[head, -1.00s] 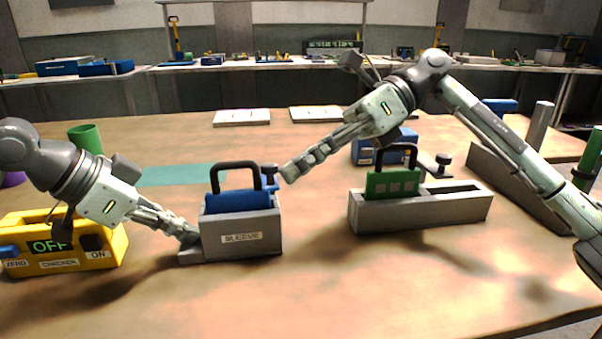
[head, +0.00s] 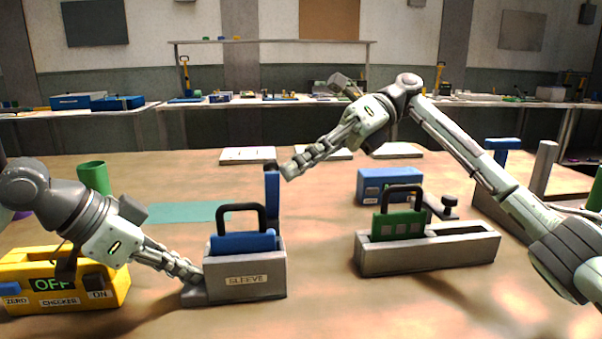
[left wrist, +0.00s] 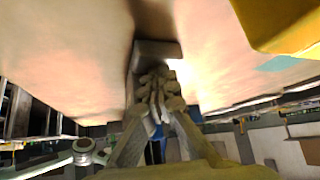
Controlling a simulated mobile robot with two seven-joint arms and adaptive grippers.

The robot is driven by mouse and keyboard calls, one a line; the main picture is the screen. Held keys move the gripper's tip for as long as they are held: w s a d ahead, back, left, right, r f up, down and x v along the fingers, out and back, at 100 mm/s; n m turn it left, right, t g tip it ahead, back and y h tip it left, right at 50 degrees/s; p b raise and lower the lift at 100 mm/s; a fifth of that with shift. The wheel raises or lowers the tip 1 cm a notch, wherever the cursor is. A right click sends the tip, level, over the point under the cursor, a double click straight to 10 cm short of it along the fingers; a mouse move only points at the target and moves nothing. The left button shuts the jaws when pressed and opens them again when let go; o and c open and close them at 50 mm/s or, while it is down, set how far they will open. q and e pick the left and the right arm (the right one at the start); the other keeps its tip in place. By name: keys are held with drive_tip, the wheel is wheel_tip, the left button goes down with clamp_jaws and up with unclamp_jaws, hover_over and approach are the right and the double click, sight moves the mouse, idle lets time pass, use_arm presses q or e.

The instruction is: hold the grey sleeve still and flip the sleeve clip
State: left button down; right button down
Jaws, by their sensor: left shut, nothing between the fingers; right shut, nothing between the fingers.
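The grey sleeve (head: 245,284) stands upright on the table in the head view, with a blue block (head: 243,242) with a black handle seated in it. The blue sleeve clip (head: 272,195) stands up at the sleeve's back right corner; its lower end is hidden behind the sleeve. My left gripper (head: 195,276) is shut, its fingertips at the sleeve's low left foot, seemingly touching it. In the left wrist view its fingers (left wrist: 155,95) point at a grey edge. My right gripper (head: 290,171) is shut and empty, its tips just right of the clip's top; I cannot tell whether they touch.
A yellow checker box (head: 75,290) reading OFF stands left of the sleeve. A grey holder (head: 430,256) with a green block (head: 398,225) stands to the right, a blue box (head: 390,183) behind it. The table front is clear.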

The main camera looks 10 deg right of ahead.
use_arm(q)
drive_tip(key=shift+s+f, duration=0.1)
drive_tip(key=shift+f, duration=0.2)
use_arm(e)
drive_tip(key=shift+w+a+f, duration=0.1)
drive_tip(key=shift+w+f, duration=0.1)
drive_tip(key=shift+w, duration=0.8)
drive_tip(key=shift+w+a+f, duration=0.1)
drive_tip(key=shift+w+f, duration=0.05)
drive_tip(key=shift+w, duration=0.85)
drive_tip(key=shift+w+d, duration=0.1)
drive_tip(key=s+d+r, duration=0.2)
drive_tip(key=s+d, duration=0.1)
drive_tip(key=w+d+f, duration=0.1)
drive_tip(key=w+d, duration=0.4)
drive_tip(key=d, duration=0.3)
drive_tip(key=shift+w+d, duration=0.15)
drive_tip(key=shift+w, duration=0.1)
drive_tip(key=shift+f, duration=0.1)
